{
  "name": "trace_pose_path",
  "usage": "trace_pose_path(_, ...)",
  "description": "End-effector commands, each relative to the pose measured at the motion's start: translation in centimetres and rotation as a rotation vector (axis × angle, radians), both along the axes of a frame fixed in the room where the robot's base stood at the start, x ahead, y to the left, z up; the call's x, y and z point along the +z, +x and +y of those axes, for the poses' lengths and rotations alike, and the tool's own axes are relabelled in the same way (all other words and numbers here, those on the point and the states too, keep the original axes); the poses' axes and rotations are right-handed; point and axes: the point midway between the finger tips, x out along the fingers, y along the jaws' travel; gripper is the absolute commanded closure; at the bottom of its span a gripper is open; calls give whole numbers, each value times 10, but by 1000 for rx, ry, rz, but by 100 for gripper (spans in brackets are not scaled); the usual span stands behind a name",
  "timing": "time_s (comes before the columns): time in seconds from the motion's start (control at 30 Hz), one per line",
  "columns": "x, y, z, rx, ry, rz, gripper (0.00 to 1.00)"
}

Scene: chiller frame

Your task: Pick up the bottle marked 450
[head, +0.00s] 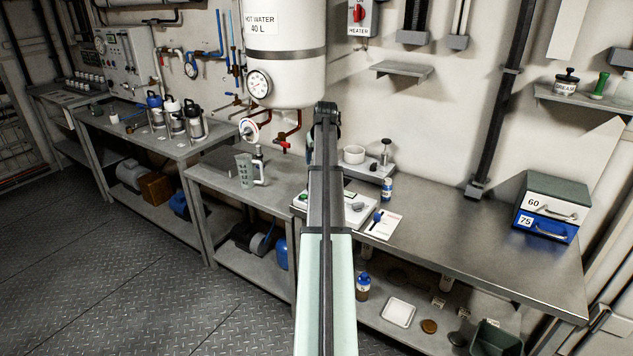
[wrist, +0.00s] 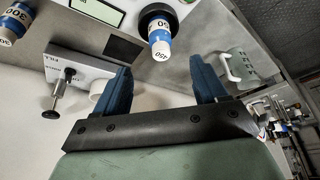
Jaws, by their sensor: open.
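The bottle marked 450 (wrist: 160,43) shows in the wrist view, with a white label and a blue band. It is at a round black piece (wrist: 158,14), just beyond the fingertips. My gripper (wrist: 161,66) is open, its two blue fingers apart on either side of the line to the bottle, with nothing between them. A gap seems to remain between fingertips and bottle. In the head view my arm hides the gripper, and I cannot pick out the 450 bottle there.
Another bottle marked 300 (wrist: 14,20) is at the wrist view's upper left. A white stand with a dark-knobbed plunger (wrist: 62,85) is at left, and a measuring jug (wrist: 238,66) at right. In the head view, the bench (head: 470,240) is clear towards the drawer boxes (head: 548,208).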

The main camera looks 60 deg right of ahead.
Motion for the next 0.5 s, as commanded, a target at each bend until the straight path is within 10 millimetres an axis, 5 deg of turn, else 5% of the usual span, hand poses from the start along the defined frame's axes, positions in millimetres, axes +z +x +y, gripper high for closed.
trace_pose_path(0.3, -50, 15, -15, 0, 1, 1, 28)
trace_pose_path(0.5, -62, 19, -18, 0, -1, -1, 28)
